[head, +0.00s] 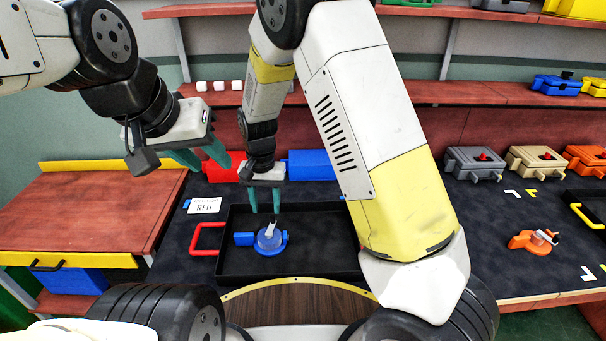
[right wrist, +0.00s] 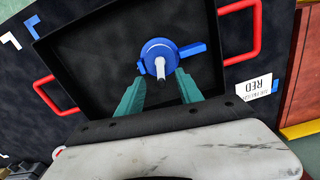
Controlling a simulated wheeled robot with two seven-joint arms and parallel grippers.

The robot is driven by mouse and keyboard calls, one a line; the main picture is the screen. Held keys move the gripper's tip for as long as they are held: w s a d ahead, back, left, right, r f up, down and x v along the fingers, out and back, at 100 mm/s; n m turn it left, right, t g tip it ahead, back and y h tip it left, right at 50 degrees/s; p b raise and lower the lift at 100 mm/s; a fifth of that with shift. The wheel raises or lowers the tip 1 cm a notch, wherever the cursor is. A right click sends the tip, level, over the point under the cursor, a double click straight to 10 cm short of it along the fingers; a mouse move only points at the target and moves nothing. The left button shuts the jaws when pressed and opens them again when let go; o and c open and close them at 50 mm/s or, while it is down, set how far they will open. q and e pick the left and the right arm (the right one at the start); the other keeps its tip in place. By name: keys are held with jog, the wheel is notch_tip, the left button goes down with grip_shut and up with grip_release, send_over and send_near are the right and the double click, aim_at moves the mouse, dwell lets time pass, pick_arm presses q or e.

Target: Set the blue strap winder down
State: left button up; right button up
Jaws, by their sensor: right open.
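The blue strap winder (head: 269,241) sits in the black tray with red handles (head: 303,271), near its left side. It has a round body, a side arm and a light-coloured piece on top. It also shows in the right wrist view (right wrist: 158,52). My right gripper (head: 265,212) points down just above it, open, with its teal fingers apart; in the right wrist view the fingertips (right wrist: 160,82) lie on either side of the light piece, apparently not gripping it. My left gripper (head: 204,156) is at the upper left, away from the tray, with its fingers apart and empty.
A card reading RED (head: 204,205) lies left of the tray. An orange winder (head: 534,241) lies on the table at the right. Grey, tan and orange boxes (head: 474,163) stand behind it. A blue box (head: 315,165) stands behind the tray. The tray's right part is clear.

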jog(key=s+d+r+t+y, duration=0.1)
jog(key=s+d+r, duration=0.1)
jog(key=d+r, duration=0.5)
jog(key=s+d+r+t+y, duration=0.15)
jog(key=d+r, duration=0.25)
jog(key=r, duration=0.6)
jog(key=s+d+r+t, duration=0.2)
jog(key=s+d+r, duration=0.2)
jog(key=s, duration=0.3)
jog(key=s+d+r+n+t, duration=0.1)
jog(key=s+d+r, duration=0.4)
jog(key=s+d, duration=0.2)
jog(key=shift+s+r+n+t, duration=0.15)
jog(key=shift+n+t, duration=0.15)
jog(key=shift+t, duration=0.05)
